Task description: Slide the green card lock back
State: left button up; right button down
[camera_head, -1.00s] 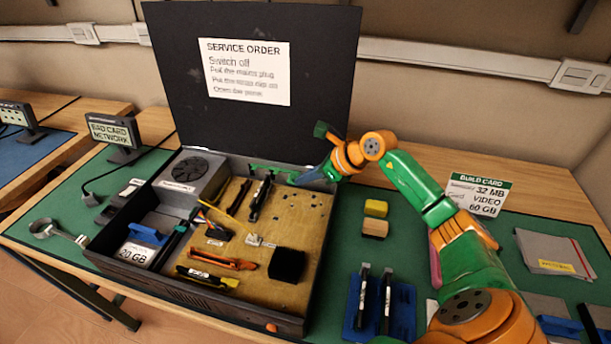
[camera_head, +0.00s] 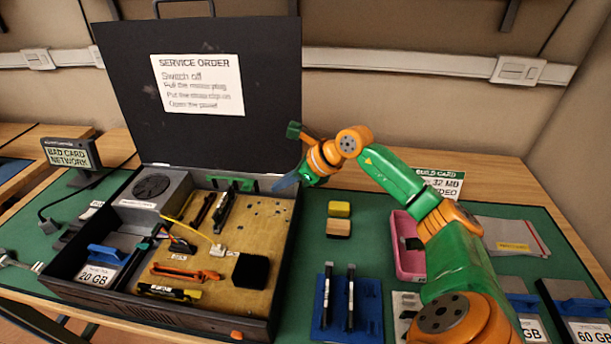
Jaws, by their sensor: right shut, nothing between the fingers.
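The green card lock (camera_head: 231,183) is a short green bar at the inside back wall of the open computer case (camera_head: 288,236). My right gripper (camera_head: 279,186) is shut and empty. Its blue-grey tip points left and down, just right of the lock at the case's back right corner. A small gap shows between the tip and the lock's right end. Two dark cards (camera_head: 212,210) stand on the tan board in front of the lock. My left gripper is not in view.
The raised black lid (camera_head: 265,60) stands behind the lock and gripper. Yellow and tan blocks (camera_head: 339,209), a blue tray with two dark sticks (camera_head: 372,312) and a pink tray (camera_head: 408,262) lie right of the case.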

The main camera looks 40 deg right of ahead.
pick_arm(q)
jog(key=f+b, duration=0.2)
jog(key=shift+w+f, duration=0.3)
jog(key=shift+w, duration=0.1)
pick_arm(e)
jog(key=v, duration=0.6)
jog(key=shift+r, duration=0.35)
jog(key=shift+w+f, duration=0.1)
jog(key=shift+w, duration=0.1)
